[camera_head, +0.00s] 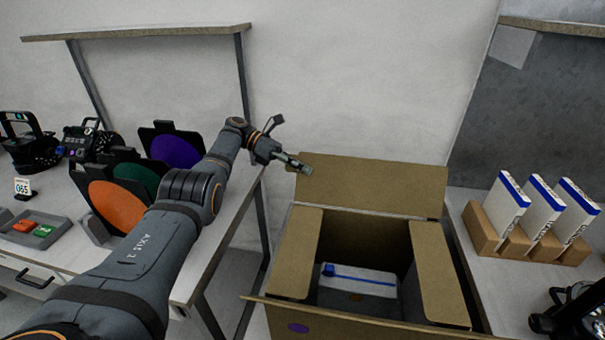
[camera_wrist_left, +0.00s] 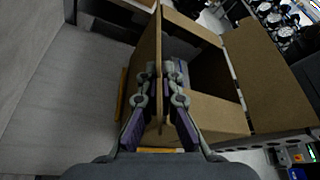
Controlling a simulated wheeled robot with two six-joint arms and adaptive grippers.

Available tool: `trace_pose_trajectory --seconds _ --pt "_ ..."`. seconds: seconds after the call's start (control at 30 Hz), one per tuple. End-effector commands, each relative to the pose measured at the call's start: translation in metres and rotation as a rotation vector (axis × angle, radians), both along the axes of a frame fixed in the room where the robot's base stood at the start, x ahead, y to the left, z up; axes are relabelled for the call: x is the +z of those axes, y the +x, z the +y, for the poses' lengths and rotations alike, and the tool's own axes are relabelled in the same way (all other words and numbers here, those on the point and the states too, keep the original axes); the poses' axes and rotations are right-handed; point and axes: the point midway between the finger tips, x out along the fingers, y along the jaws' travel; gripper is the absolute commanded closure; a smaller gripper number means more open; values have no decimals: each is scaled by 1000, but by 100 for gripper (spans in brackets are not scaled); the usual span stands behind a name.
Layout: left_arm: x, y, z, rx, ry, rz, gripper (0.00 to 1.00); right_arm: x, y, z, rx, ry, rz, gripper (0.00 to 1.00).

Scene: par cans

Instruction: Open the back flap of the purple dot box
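The purple dot box (camera_head: 460,270) is an open brown carton, with a purple dot (camera_head: 298,328) at its lower front left. Its back flap (camera_head: 375,185) stands raised at the far side. My left gripper (camera_head: 300,165) is at the back flap's upper left corner. In the left wrist view the flap (camera_wrist_left: 158,45) runs edge-on between the fingers of my left gripper (camera_wrist_left: 161,68), whose tips look closed against both faces. Side flaps (camera_head: 302,250) and (camera_head: 440,280) stand by the opening. My right gripper is not in view.
A white case with a blue stripe (camera_head: 360,280) lies inside the box. White-and-blue packs (camera_head: 545,215) stand in a holder on the right table. Coloured filter frames (camera_head: 118,205) and a tray (camera_head: 40,230) are on the left table. Dark equipment (camera_head: 570,312) sits at lower right.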

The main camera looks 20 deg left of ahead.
Motion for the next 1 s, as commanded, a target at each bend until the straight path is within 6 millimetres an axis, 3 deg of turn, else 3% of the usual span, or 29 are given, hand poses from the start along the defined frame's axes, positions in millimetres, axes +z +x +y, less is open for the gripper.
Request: trace_pose_trajectory --seconds 0.03,0.43,0.63,1.0 --pt "-12 -4 0 -6 8 25 100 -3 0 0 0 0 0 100" --pt "-11 -4 0 -5 8 27 100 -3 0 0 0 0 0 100" --pt "-8 -3 0 -3 7 21 74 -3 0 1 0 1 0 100" --pt "0 -1 1 0 8 13 74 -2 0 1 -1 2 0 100"
